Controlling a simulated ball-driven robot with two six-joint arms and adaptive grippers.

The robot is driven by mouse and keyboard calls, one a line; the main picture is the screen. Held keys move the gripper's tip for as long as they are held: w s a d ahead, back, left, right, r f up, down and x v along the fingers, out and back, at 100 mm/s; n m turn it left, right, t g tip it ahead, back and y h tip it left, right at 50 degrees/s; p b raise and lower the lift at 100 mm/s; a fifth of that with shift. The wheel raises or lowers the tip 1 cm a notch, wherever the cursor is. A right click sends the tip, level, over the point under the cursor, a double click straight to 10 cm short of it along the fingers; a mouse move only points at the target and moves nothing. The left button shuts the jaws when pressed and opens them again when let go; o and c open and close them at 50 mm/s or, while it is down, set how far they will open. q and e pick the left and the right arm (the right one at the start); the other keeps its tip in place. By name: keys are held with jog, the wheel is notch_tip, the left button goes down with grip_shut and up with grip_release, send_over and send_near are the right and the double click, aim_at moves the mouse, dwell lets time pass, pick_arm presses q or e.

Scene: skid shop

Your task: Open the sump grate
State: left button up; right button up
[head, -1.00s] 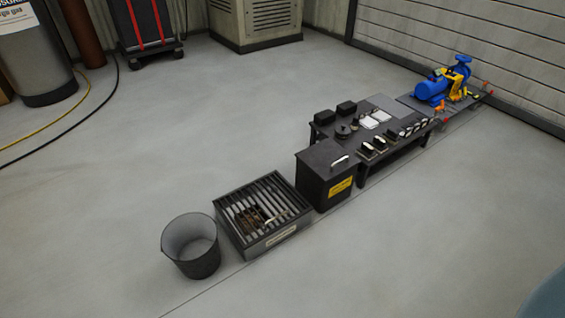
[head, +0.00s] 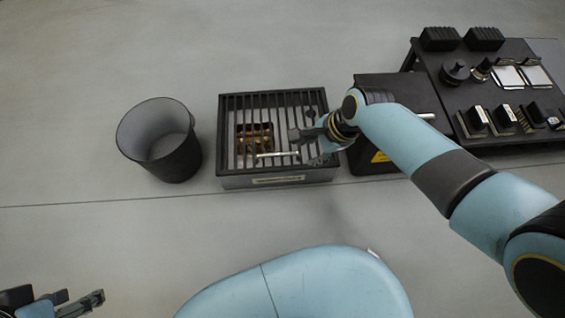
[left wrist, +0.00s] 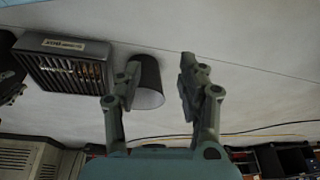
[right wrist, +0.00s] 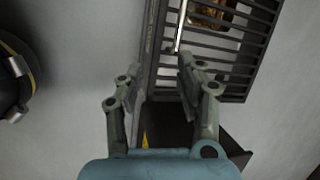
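The sump grate (head: 285,105) is a dark slatted lid lying flat on a shallow box with a pale label on its front. A light bar handle (head: 277,154) lies along its front part; the handle also shows in the right wrist view (right wrist: 181,25). Something brown shows below the slats. My right gripper (head: 306,147) is over the grate's right part, just right of the handle. In the right wrist view it is open (right wrist: 160,68), with the handle beyond its fingertips, not between them. My left gripper (head: 85,300) is open and empty, low at the left, far from the grate.
A dark bucket (head: 160,140) stands left of the grate. A black bin (head: 375,88) stands close on the right, partly behind my right arm. A dark table (head: 435,85) with several small parts is further right. The floor in front is clear.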

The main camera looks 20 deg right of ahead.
jog(key=w+a+m+b, duration=0.2)
jog(key=w, duration=0.1)
jog(key=b, duration=0.4)
send_over(278, 154)
jog(key=s+d, duration=0.2)
jog(key=shift+y, duration=0.4)
notch_tip(278, 154, down, 5)
jog(key=shift+f, duration=0.1)
pick_arm(q)
notch_tip(278, 154, down, 5)
jog(key=w+d+t+b, duration=0.1)
jog(key=t+b, duration=0.1)
jog(key=t, duration=0.5)
pick_arm(e)
jog(key=shift+x, duration=1.1)
jog(key=shift+b+x, duration=0.65)
jog(key=shift+x, duration=0.3)
pick_arm(q)
jog(key=w+d+r+m+t+h, duration=0.1)
jog(key=w+r+t, duration=0.3)
jog(key=w+r, duration=0.1)
jog(key=shift+w+r+t, duration=0.35)
jog(key=shift+r+t, duration=0.05)
jog(key=shift+r, duration=0.35)
pick_arm(e)
jog(key=shift+w, duration=0.25)
grip_shut()
